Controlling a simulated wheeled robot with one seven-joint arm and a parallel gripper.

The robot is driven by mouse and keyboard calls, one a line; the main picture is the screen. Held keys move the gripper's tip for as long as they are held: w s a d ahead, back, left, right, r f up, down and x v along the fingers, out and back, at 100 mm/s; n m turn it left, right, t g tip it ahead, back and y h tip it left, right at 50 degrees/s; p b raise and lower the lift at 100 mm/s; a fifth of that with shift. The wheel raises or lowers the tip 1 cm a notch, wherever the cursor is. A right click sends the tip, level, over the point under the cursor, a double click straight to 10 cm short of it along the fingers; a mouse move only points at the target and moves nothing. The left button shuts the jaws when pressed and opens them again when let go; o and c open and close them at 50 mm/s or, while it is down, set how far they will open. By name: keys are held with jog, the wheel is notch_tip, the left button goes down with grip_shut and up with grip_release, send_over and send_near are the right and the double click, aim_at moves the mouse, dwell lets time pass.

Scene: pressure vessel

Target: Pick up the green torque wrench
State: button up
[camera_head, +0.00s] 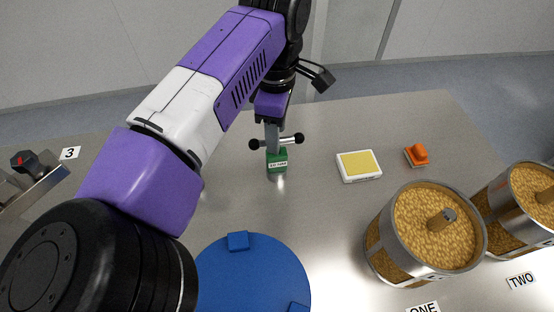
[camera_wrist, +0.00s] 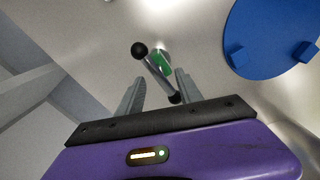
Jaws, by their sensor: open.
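The green torque wrench (camera_head: 277,162) stands on the grey table near its far side, with a white label on its green body and a grey cross-bar with black ball ends above it. My gripper (camera_head: 273,140) is over the wrench, pointing down, in the head view. In the wrist view my gripper (camera_wrist: 160,86) is open, and the wrench's cross-bar (camera_wrist: 154,68) runs into the space between the two fingers. The green body (camera_wrist: 162,62) shows just beyond the fingertips. Whether a finger touches the bar, I cannot tell.
A blue round lid (camera_head: 252,280) lies in front of the wrench. A white box with a yellow top (camera_head: 359,166) and an orange-handled item (camera_head: 417,155) sit to the right. A metal fixture (camera_head: 38,186) is at left.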

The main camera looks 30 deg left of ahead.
aim_at(277, 157)
jog(key=shift+w+f, duration=0.1)
jog(key=shift+f, duration=1.8)
jog(key=shift+d, duration=0.1)
grip_shut()
